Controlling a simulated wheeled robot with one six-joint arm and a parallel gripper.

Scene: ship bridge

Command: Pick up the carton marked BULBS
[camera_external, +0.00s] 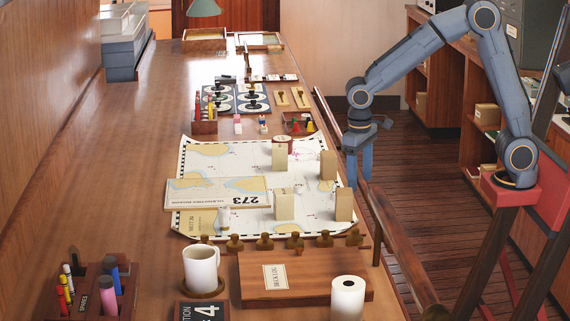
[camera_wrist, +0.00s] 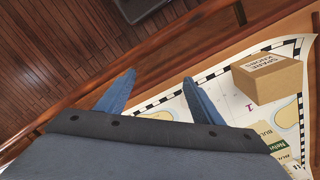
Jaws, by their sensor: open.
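In the wrist view, a pale carton (camera_wrist: 264,133) with partly visible lettering starting "BUL" and a green band shows at the lower right, partly hidden by my gripper body. It is probably the cream carton (camera_external: 284,206) on the chart in the external view; its lettering is not readable there. A tan carton marked SPARE KNOBS (camera_wrist: 268,77) stands near the chart's corner, probably the right-hand carton (camera_external: 344,204). My gripper (camera_external: 358,181) is open and empty, pointing down beside the table's right edge, apart from the cartons. Its two fingers (camera_wrist: 160,98) are spread in the wrist view.
A wooden rail (camera_external: 395,245) runs along the table's right edge. A mug (camera_external: 201,268) and logbook box (camera_external: 315,275) stand nearer.

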